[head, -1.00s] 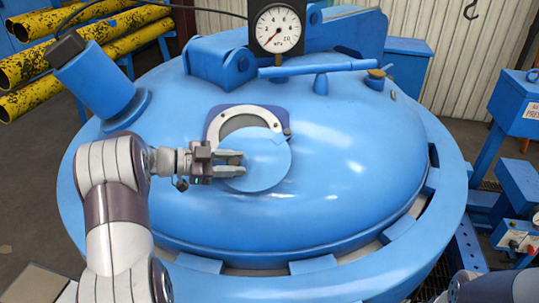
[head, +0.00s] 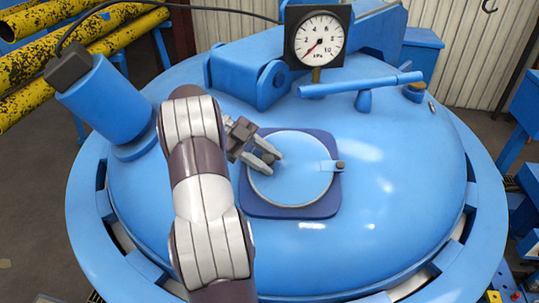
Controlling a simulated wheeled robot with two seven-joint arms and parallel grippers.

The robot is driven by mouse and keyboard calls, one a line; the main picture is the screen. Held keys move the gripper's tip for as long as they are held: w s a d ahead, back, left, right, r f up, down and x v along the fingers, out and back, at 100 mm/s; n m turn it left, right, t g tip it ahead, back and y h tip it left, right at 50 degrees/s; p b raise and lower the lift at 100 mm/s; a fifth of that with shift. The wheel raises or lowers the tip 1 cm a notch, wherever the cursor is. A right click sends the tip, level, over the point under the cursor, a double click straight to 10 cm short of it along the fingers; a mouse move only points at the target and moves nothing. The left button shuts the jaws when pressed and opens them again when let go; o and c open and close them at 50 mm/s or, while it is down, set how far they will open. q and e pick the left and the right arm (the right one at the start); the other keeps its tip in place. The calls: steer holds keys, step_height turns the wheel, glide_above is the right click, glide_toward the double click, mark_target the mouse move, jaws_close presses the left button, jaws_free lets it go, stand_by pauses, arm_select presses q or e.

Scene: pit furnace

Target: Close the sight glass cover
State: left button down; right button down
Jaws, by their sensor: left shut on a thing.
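The sight glass cover (head: 295,187) is a round light-blue disc. It lies over the sight glass on a dark-blue square plate (head: 285,212) on the domed lid. A small pivot with a tab (head: 336,166) joins it at its right edge. No glass or pale ring shows beyond a thin rim around the disc. My left gripper (head: 271,163) reaches in from the upper left and is shut on the cover at its upper-left part. What exactly lies between the fingers is hard to see. My right gripper is not in view.
A pressure gauge (head: 318,38) stands behind the cover, beside a blue hinge arm (head: 250,75). A blue bar handle (head: 360,85) is at the back right. A blue cylinder (head: 105,98) with a cable rises at the left. The front and right of the dome (head: 400,220) are clear.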

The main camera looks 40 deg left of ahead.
arm_select(q)
steer(key=shift+w+a+r, duration=0.1)
steer(key=shift+w, duration=0.1)
stand_by(0.4)
steer(key=c, duration=0.9)
jaws_free()
steer(key=shift+o, duration=0.6)
steer(key=shift+w, duration=0.2)
steer(key=b+v, duration=0.2)
steer(key=v, duration=0.3)
steer(key=shift+s+a+r+p, duration=0.2)
steer(key=shift+a+r+p, duration=0.25)
steer(key=shift+r, duration=0.15)
steer(key=shift+s+a+r, duration=0.1)
steer(key=shift+a, duration=0.35)
